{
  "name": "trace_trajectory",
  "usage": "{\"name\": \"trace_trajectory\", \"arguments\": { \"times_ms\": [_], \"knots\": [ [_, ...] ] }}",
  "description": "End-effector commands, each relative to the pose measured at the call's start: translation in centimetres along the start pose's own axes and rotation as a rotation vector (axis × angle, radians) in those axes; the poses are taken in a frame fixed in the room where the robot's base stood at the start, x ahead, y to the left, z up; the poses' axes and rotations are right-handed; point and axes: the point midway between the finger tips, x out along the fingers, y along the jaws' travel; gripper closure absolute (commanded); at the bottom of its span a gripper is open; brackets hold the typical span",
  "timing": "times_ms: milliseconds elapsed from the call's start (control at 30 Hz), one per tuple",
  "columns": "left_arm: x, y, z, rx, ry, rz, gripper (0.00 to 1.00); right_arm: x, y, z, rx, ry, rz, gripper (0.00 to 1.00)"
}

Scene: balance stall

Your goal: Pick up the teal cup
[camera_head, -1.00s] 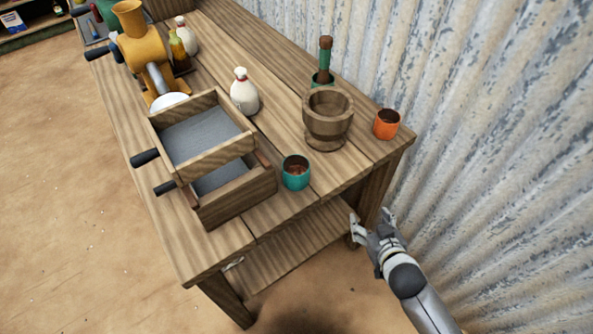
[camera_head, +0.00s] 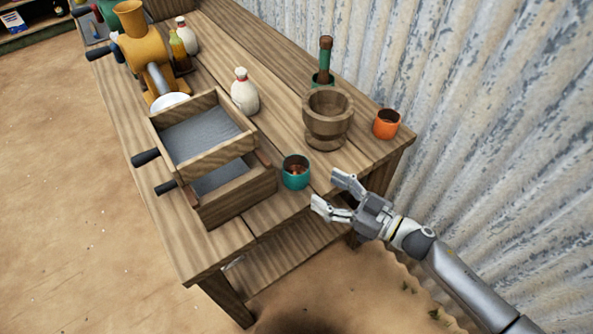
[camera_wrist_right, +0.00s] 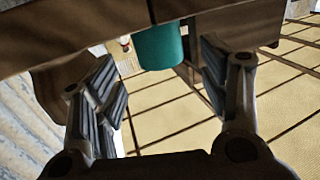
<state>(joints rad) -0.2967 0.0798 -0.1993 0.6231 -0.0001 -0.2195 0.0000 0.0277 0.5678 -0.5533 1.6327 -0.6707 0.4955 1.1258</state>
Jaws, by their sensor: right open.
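The teal cup (camera_head: 295,174) stands upright on the wooden table near its front right edge, with brownish contents showing inside. My right gripper (camera_head: 323,192) is open and empty, just to the right of the cup in the head view, fingers pointing at it and apart from it. In the right wrist view the teal cup (camera_wrist_right: 160,46) appears beyond and between the two open fingers (camera_wrist_right: 162,90), near the top; its upper part is cut off by the frame or a dark wooden edge. My left gripper is not in view.
A wooden drawer box (camera_head: 235,203) stands close to the cup's left. A wooden mortar (camera_head: 326,128) and an orange cup (camera_head: 387,125) stand behind it. A white bottle (camera_head: 244,95) and a yellow grinder (camera_head: 138,48) are farther back. A corrugated wall (camera_head: 500,120) bounds the right.

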Motion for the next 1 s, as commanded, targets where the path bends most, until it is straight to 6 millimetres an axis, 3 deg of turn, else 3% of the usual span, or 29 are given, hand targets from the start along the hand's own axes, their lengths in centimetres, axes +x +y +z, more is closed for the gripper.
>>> {"name": "trace_trajectory", "arguments": {
  "times_ms": [133,367,700,1000],
  "knots": [
    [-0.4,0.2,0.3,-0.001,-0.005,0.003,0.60,2.7,0.0,-0.3,0.001,0.005,0.000,0.32],
    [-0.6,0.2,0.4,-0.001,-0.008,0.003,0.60,4.6,0.1,-0.2,0.001,0.002,0.002,0.32],
    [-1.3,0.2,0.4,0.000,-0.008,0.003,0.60,9.0,0.3,-0.6,0.001,0.004,0.002,0.32],
    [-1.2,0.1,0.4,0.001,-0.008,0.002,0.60,9.5,0.3,-0.4,0.000,0.001,0.002,0.32]
  ]
}}
